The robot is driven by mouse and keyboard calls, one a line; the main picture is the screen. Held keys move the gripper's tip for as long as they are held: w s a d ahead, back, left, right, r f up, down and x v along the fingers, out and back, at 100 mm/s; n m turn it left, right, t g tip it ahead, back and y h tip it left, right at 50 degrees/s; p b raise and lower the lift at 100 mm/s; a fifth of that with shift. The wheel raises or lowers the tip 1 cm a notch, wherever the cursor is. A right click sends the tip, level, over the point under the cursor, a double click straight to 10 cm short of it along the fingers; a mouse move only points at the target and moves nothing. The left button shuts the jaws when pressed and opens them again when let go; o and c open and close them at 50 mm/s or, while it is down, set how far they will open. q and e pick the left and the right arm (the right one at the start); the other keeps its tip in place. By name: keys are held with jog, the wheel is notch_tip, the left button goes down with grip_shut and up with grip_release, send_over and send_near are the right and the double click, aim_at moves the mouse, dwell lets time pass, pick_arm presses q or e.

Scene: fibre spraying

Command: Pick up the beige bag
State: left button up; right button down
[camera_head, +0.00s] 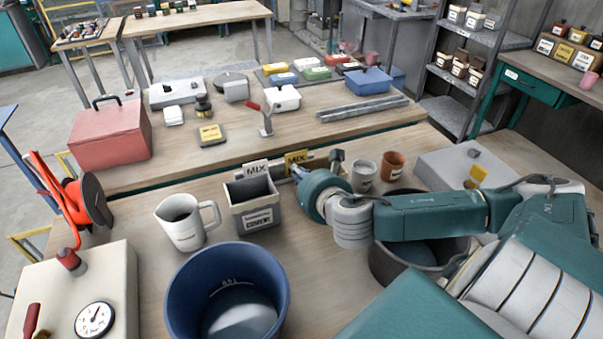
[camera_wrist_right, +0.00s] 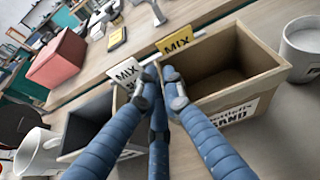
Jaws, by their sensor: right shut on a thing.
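I make out no bag that is clearly beige in either view. My right gripper (camera_head: 300,172) is at the back edge of the near bench, its fingertips mostly hidden by its own body. In the right wrist view its blue fingers (camera_wrist_right: 161,75) are closed together at the tips on a thin pale rod (camera_wrist_right: 186,44). The rod lies between a white MIX card (camera_wrist_right: 127,74) and a yellow MIX card (camera_wrist_right: 176,40). The fingers pass over the gap between a grey bin (camera_wrist_right: 88,125) and a tan SAND box (camera_wrist_right: 255,80). My left gripper is not in view.
A white jug (camera_head: 185,222) and a blue bucket (camera_head: 228,285) stand on the near bench, left of my right arm. Two cups, grey (camera_head: 363,175) and brown (camera_head: 392,165), stand right of the gripper. A red toolbox (camera_head: 110,135) is on the bench behind.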

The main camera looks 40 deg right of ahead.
notch_tip(320, 180, up, 18)
jog(key=shift+f+p, duration=0.2)
jog(key=shift+p, duration=0.2)
dwell(0.6)
jog(key=shift+d, duration=0.1)
